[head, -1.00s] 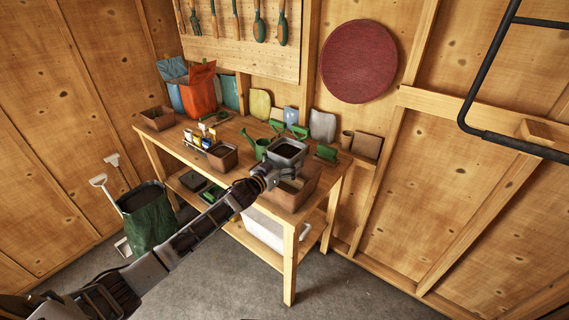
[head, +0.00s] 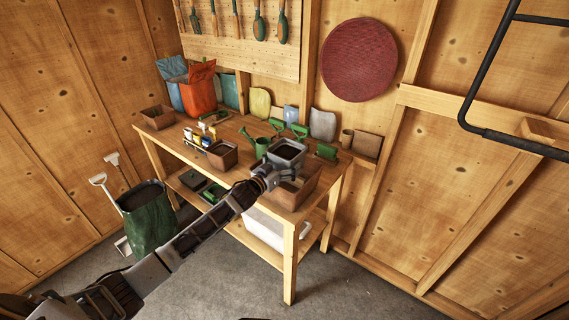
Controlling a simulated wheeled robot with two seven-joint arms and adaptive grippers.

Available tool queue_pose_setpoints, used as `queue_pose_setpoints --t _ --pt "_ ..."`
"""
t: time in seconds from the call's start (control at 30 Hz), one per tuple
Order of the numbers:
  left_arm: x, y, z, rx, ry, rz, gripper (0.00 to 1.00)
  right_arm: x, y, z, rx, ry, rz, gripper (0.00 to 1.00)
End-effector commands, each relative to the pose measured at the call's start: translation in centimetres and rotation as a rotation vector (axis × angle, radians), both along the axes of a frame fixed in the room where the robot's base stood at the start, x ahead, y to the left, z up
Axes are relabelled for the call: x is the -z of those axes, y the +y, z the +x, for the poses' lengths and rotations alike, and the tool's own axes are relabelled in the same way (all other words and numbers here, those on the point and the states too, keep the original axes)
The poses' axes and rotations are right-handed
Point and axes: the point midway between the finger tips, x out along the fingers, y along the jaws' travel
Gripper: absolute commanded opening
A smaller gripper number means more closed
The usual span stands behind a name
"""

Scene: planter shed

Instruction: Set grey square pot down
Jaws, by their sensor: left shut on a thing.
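The grey square pot (head: 287,151) has dark soil or a dark inside. It shows above the right front part of the wooden bench (head: 291,245), over a brown box-like planter (head: 295,192). My left gripper (head: 270,170) comes in from the lower left and is shut on the near side of the pot. The pot looks about upright. Its underside is hidden by the gripper and the planter's edge, so I cannot tell whether it touches anything. My right gripper is not in view.
A green watering can (head: 262,145) and green hand tools (head: 299,130) stand close behind the pot. A brown square pot (head: 222,155) stands to its left, beside a rack of seed packets (head: 198,141). A green bag (head: 147,214) stands on the floor at left.

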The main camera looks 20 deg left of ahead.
Motion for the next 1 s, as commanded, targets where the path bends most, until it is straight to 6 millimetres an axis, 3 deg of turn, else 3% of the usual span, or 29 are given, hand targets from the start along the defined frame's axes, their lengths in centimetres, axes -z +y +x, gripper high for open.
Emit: queue_pose_setpoints --t 0.17,0.2,0.23,0.63,1.0 --pt "0.6 0.0 -0.1 0.0 0.007 0.001 0.59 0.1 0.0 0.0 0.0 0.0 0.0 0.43" --pt "0.8 0.0 -0.1 -0.001 0.01 0.002 0.98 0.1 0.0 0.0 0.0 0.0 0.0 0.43" --pt "0.8 0.0 -0.1 -0.001 0.011 0.003 1.0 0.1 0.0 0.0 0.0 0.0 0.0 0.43" --pt "1.0 -0.1 -0.2 0.0 0.017 0.004 1.0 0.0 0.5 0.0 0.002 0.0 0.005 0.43" --pt "-0.2 0.3 -1.1 0.0 0.012 0.002 1.0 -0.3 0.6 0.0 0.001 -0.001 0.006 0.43"
